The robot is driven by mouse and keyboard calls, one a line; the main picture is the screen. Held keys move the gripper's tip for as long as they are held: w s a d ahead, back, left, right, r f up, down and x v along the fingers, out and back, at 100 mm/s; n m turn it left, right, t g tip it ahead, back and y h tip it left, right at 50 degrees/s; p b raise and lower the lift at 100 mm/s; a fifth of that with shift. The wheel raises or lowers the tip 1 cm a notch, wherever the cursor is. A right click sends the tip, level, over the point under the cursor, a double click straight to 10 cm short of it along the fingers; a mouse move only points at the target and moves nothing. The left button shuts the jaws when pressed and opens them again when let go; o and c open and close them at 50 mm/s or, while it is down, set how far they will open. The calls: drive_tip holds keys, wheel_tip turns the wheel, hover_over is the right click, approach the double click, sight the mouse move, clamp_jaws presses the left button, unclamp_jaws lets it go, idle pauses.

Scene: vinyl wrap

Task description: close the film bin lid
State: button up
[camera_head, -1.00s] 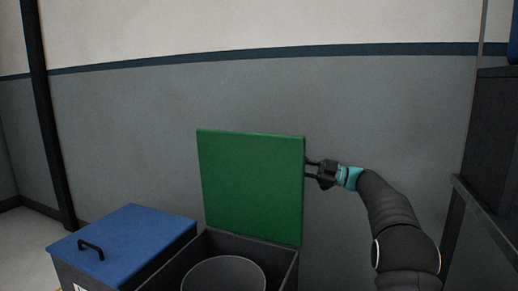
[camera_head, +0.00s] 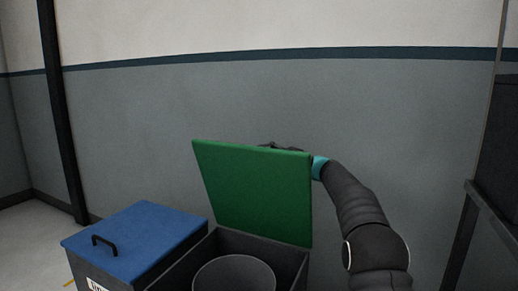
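The green lid (camera_head: 258,195) stands raised at the back of an open dark bin (camera_head: 288,260), its top edge tilted forward toward me. A round grey container (camera_head: 235,272) sits inside the bin. My gripper (camera_head: 270,146) is behind the lid; only a dark sliver of it shows above the lid's top edge. The teal band at my wrist shows at the lid's right edge. The lid hides the fingers, so I cannot tell whether they are open or touch it.
A second bin with a closed blue lid (camera_head: 150,235) and black handle stands directly left of the open bin. A grey wall (camera_head: 400,120) is behind. A dark post (camera_head: 62,130) is at left and a dark metal frame (camera_head: 468,215) at right.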

drive_tip(key=shift+w+a+r, duration=0.1)
drive_tip(key=shift+a+r, duration=0.2)
drive_tip(key=shift+a, duration=0.35)
clamp_jaws()
unclamp_jaws()
drive_tip(key=w+b+v, duration=0.1)
drive_tip(key=b+v, duration=0.5)
drive_tip(key=v, duration=0.9)
drive_tip(key=shift+s+d+r+b, duration=0.2)
drive_tip(key=shift+s+d+b, duration=0.1)
drive_tip(key=shift+d, duration=0.2)
idle(0.7)
